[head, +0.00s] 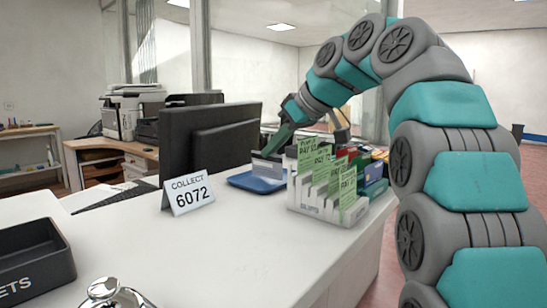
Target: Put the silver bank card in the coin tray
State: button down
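A blue coin tray (240,181) sits on the white counter, right of the black monitor. A flat silver-grey piece, which looks like the silver bank card (268,169), shows upright or tilted over the tray's right part. My gripper (272,152) reaches down from the upper right. Its teal finger ends at the top edge of the card. I cannot tell whether the fingers close on the card, or whether the card touches the tray floor. The other finger is not clearly visible.
A white rack with green-topped cards (327,205) stands right of the tray, with coloured boxes (372,172) behind it. The middle counter is clear.

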jog(key=shift+f, duration=0.2)
jog(key=c, duration=1.6)
grip_release()
jog(key=shift+f, duration=0.2)
jog(key=c, duration=1.1)
grip_release()
jog(key=shift+c, duration=0.2)
jog(key=shift+r, duration=0.2)
